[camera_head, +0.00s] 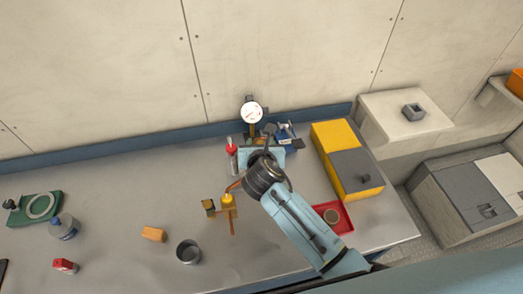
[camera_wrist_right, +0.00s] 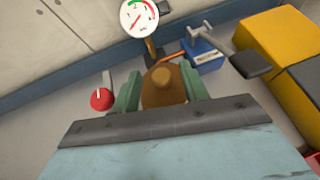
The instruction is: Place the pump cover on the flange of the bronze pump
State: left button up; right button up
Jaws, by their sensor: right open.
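A yellow-bronze fitting with a square plate at its left and copper-coloured stubs, which looks like the bronze pump (camera_head: 228,203), stands on the bench left of my right wrist in the head view. My right gripper (camera_head: 263,152) is over the back of the bench, mostly hidden by its own wrist. In the right wrist view its green fingers (camera_wrist_right: 165,90) are open on either side of a rounded brown body (camera_wrist_right: 163,86) with a small knob. I cannot tell whether this body is the pump cover, or whether the fingers touch it. My left gripper is not in view.
A yellow and grey box (camera_head: 346,150) and a red tray (camera_head: 345,218) are to the right.

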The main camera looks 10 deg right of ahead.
jog(key=v, duration=0.7)
jog(key=shift+s+r+p, duration=0.2)
jog(key=shift+s+p, duration=0.1)
jog(key=shift+p, duration=0.05)
dwell(0.8)
